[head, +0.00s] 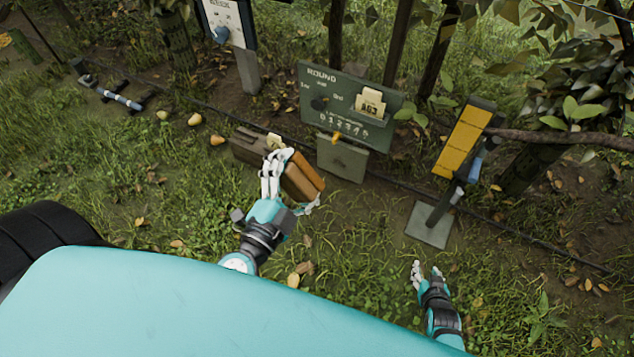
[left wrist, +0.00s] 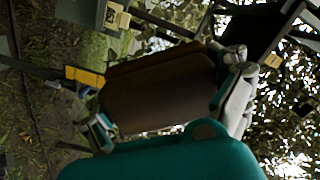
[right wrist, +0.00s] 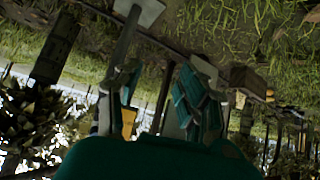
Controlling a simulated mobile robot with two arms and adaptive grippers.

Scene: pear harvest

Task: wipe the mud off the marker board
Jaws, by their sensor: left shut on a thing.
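A dark green board (head: 312,80) marked ROUND, with a pale card (head: 370,103) reading like AG3, stands at the upper middle. It has a dark blotch (head: 319,103) on its left part; I cannot tell if it is mud. My left gripper (head: 288,180) is shut on a brown-orange block (head: 304,178), in front of and below the board, apart from it. The block (left wrist: 160,90) fills the middle of the left wrist view. My right gripper (head: 426,270) is open and empty, low over the grass at the right; its fingers (right wrist: 155,100) stand apart in the right wrist view.
A green box (head: 342,160) hangs below the board. A brown case (head: 250,145) lies left of it. A yellow panel (head: 464,137) on a post stands right, on a grey base plate (head: 430,225). A white sign (head: 229,22) stands at the top left. Pears (head: 195,119) lie on the ground.

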